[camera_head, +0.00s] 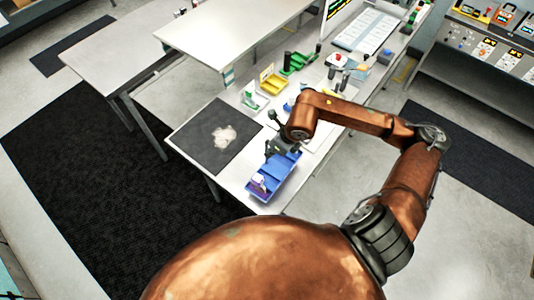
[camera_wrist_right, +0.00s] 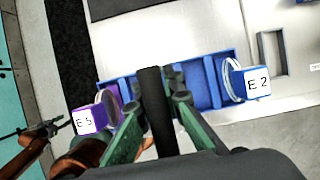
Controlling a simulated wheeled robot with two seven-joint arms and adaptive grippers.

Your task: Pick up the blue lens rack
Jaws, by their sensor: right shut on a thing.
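The blue lens rack (camera_head: 283,178) is a long open tray near the table's front end. It also shows in the right wrist view (camera_wrist_right: 205,84), running across the picture. My right gripper (camera_head: 278,146) is shut on the rack, with its fingertips (camera_wrist_right: 166,75) at the rack's middle. A purple lens holder marked E5 (camera_wrist_right: 90,117) sits at the rack's left end and a blue one marked E2 (camera_wrist_right: 250,82) at its right end. I cannot tell whether the rack touches the table. A copper arm with dark finger-like parts (camera_wrist_right: 38,131), seemingly my left, shows at lower left; its jaws are unclear.
A dark mat (camera_head: 207,138) with a pale crumpled thing (camera_head: 224,136) lies left of the rack. Yellow (camera_head: 272,84) and green (camera_head: 295,64) bins stand farther back on the table. A higher white table (camera_head: 230,30) stands behind at left.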

